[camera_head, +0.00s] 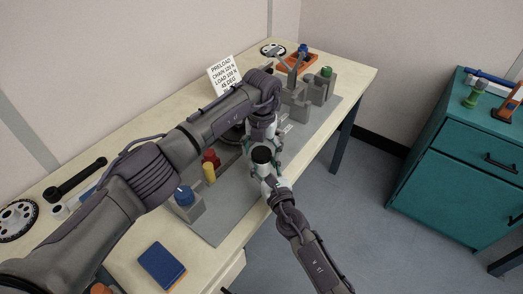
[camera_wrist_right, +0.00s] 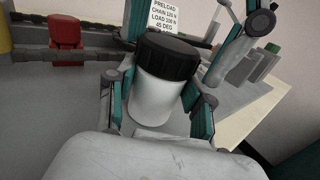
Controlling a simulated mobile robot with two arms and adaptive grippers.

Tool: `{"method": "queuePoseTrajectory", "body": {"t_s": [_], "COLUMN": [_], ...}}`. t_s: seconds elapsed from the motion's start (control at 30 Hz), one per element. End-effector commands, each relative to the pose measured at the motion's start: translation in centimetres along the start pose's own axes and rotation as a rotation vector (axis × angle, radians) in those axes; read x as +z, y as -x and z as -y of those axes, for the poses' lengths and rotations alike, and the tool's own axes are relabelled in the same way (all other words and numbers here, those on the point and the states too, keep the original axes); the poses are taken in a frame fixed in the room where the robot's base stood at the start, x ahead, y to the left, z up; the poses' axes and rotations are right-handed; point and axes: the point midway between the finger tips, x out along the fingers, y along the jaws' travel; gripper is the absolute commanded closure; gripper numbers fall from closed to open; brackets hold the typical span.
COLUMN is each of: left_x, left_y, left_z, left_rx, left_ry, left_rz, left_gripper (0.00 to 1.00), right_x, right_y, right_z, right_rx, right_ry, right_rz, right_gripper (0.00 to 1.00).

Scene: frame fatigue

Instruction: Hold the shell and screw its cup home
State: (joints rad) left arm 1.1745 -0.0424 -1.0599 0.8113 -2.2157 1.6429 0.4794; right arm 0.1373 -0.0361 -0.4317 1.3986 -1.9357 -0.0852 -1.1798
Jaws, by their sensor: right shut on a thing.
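A white cylinder with a black ribbed top (camera_wrist_right: 158,88) stands nearly upright between the teal fingers of my right gripper (camera_wrist_right: 160,108). The fingers are shut on its sides. In the head view its black top (camera_head: 261,155) shows above my right gripper (camera_head: 265,168). I cannot tell whether this is the shell or the cup. My left gripper (camera_head: 264,135) points down just behind it, seemingly apart from it. Its fingers are too small and overlapped to judge. Part of it shows in the right wrist view (camera_wrist_right: 232,50). No separate shell or cup is clearly visible.
A grey mat (camera_head: 225,222) covers the bench middle. It bears a blue-knobbed grey block (camera_head: 187,202), a yellow cylinder (camera_head: 209,173) and grey blocks (camera_head: 300,105). A sign (camera_head: 225,75) stands behind. A blue book (camera_head: 162,266) lies in front; a teal cabinet (camera_head: 455,150) stands right.

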Motion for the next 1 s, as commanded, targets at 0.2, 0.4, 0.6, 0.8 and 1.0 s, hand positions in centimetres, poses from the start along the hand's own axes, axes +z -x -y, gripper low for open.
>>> {"method": "queuePoseTrajectory", "body": {"t_s": [0.2,0.4,0.6,0.8,1.0], "left_x": [0.0,0.1,0.2,0.1,0.1], "left_y": [0.0,0.7,4.4,8.6,11.3], "left_z": [0.0,0.0,-0.1,0.0,0.0], "left_rx": [0.0,0.0,0.002,0.001,0.001], "left_ry": [0.0,0.0,0.0,0.0,0.001], "left_rz": [0.0,0.001,0.005,0.004,0.001], "left_gripper": [0.14,0.14,0.14,0.14,0.14], "right_x": [0.0,0.0,0.0,0.0,0.0], "right_y": [0.0,0.0,0.0,0.0,0.0], "right_z": [0.0,0.0,0.0,0.0,0.0], "right_rx": [0.0,0.0,0.0,0.0,0.0], "right_ry": [0.0,0.0,0.0,0.0,0.0], "right_rz": [0.0,0.0,0.0,0.0,0.0], "right_gripper": [1.0,1.0,1.0,1.0,1.0]}}
